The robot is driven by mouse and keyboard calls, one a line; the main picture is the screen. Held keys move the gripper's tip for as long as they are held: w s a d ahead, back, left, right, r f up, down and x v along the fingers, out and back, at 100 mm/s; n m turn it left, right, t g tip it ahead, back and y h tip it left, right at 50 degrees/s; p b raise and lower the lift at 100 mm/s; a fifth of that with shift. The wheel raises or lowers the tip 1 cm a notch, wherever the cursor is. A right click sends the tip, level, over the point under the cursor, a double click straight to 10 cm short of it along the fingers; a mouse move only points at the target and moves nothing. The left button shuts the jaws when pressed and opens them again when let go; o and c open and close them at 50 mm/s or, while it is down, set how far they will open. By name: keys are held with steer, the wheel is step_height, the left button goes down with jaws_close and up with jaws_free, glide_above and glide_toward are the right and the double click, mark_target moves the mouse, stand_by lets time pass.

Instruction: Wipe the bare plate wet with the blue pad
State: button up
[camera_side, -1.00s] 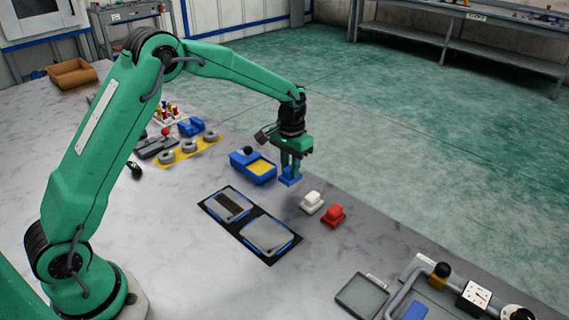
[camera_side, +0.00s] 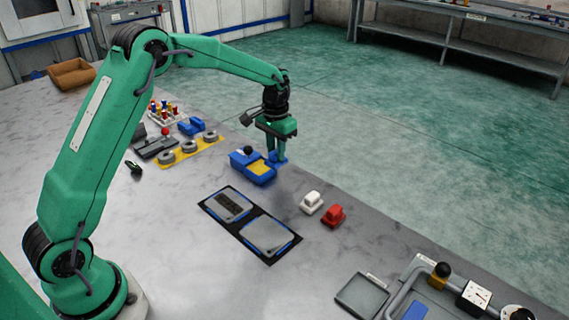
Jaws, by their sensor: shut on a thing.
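My gripper (camera_side: 277,154) is shut on the blue pad (camera_side: 281,161), which it holds at the right side of a blue box with a yellow top and black knob (camera_side: 255,170). I cannot tell whether the pad touches the box. The bare plate (camera_side: 267,235) is grey with blue edges and lies on a black mat (camera_side: 243,239), to the front of my gripper. A second plate (camera_side: 232,204) with a dark strip lies behind it on the same mat.
A white block (camera_side: 312,202) and a red block (camera_side: 333,215) stand right of the mat, near the table edge. Grey rings on a yellow strip (camera_side: 188,147) lie at the left. A grey tray (camera_side: 362,296) and a fixture with a dial (camera_side: 474,296) stand at the front right.

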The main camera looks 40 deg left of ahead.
steer(key=a+r, duration=0.2)
steer(key=a, duration=0.3)
steer(key=shift+s+a+r, duration=0.2)
steer(key=shift+a+r, duration=0.05)
steer(key=shift+a, duration=0.15)
steer(key=shift+f, duration=0.15)
steer(key=shift+f, duration=3.2)
steer(key=shift+f, duration=0.2)
steer(key=shift+r, duration=0.15)
step_height(320, 180, up, 7)
stand_by(0.5)
stand_by(0.5)
